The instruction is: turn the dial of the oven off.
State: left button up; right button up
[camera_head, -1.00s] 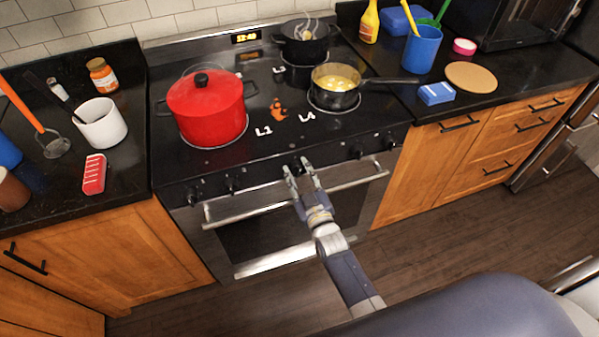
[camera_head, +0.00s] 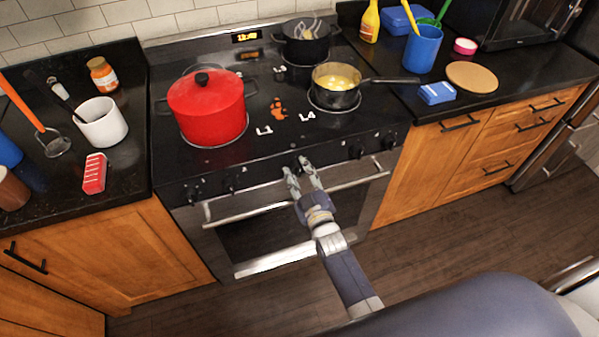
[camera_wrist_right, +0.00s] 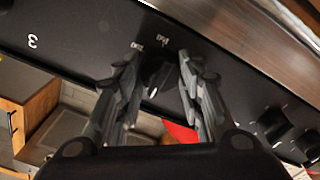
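The oven (camera_head: 265,235) stands in the middle of the head view, with dials along its dark front panel. My right gripper (camera_head: 299,165) is at the middle of this panel, above the oven's handle bar. In the right wrist view, a black dial (camera_wrist_right: 157,76) with small white lettering beside it sits between the fingers of my right gripper (camera_wrist_right: 160,65). The fingers stand apart on either side of the dial, and I see no clear contact. The dial's pointer direction is hard to read. My left gripper is not in view.
Other dials sit on the panel at the left (camera_head: 228,185) and right (camera_head: 356,150). The handle bar (camera_head: 245,211) juts out below. A red pot (camera_head: 207,105), a pan with yellow food (camera_head: 336,90) and a black pot (camera_head: 303,45) stand on the stove. The floor in front is clear.

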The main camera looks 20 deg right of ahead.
jog(key=o, duration=0.4)
jog(key=s, duration=1.2)
jog(key=shift+d, duration=0.15)
jog(key=shift+f, duration=0.1)
jog(key=s+a+f+m+g, duration=0.1)
jog(key=s+f+g, duration=0.4)
jog(key=f, duration=0.7)
jog(key=s+f+m+g, duration=0.1)
jog(key=s+f+g, duration=0.2)
jog(key=s+f, duration=0.7)
jog(key=s+d+f+g, duration=0.2)
jog(key=s+f+g, duration=0.1)
jog(key=s+f, duration=0.3)
jog(key=s+d+f+m+g, duration=0.1)
jog(key=s+d+f+g, duration=0.2)
jog(key=s+f, duration=0.3)
jog(key=s+d+f+m+g, duration=0.1)
jog(key=s+f, duration=0.5)
jog(key=s, duration=0.6)
jog(key=shift+d+f+g+h, duration=0.35)
jog(key=shift+d+g, duration=0.3)
jog(key=shift+g, duration=0.35)
